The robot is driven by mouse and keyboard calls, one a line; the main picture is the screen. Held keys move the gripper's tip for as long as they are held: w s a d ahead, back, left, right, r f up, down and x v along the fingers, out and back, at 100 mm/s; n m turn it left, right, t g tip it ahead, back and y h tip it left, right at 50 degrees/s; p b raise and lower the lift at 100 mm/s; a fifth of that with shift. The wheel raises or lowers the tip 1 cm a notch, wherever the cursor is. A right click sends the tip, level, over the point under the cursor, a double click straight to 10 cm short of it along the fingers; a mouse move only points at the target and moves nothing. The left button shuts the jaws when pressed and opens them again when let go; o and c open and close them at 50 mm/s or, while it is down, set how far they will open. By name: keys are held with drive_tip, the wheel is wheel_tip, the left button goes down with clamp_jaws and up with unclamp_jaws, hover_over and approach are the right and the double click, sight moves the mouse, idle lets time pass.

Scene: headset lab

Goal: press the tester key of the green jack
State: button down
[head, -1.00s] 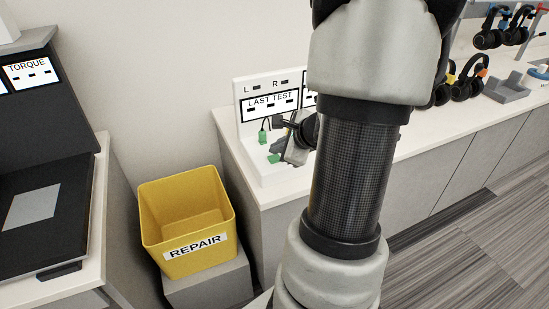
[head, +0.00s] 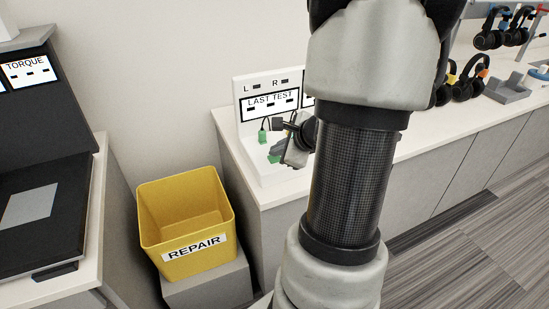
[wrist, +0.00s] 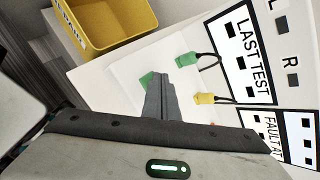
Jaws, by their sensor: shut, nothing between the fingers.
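The tester is a white stand (head: 248,150) with a "LAST TEST" panel (head: 270,104). A green jack (head: 262,136) hangs on a short black cable at its front; it also shows in the wrist view (wrist: 186,59), with a yellow jack (wrist: 204,98) beside it. A green key (head: 273,159) lies on the base below the green jack; in the wrist view the key (wrist: 146,80) is partly covered by my fingertips. My gripper (head: 277,149) is shut and empty, its tips (wrist: 158,77) at the key's edge. I cannot tell whether they touch it. Any yellow key is hidden.
A yellow bin (head: 187,222) marked "REPAIR" stands on a grey block left of the tester counter. A dark bench with a "TORQUE" screen (head: 30,70) is at far left. Headsets (head: 468,84) and a grey cradle (head: 507,89) are at the back right. My arm blocks the middle.

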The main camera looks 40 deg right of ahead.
sight(277, 160)
drive_tip(key=shift+f+b, duration=0.25)
drive_tip(key=shift+b, duration=0.05)
idle(0.5)
drive_tip(key=shift+r+p, duration=0.6)
drive_tip(key=shift+r, duration=0.25)
drive_tip(key=shift+r+p, duration=2)
drive_tip(key=shift+r, duration=0.5)
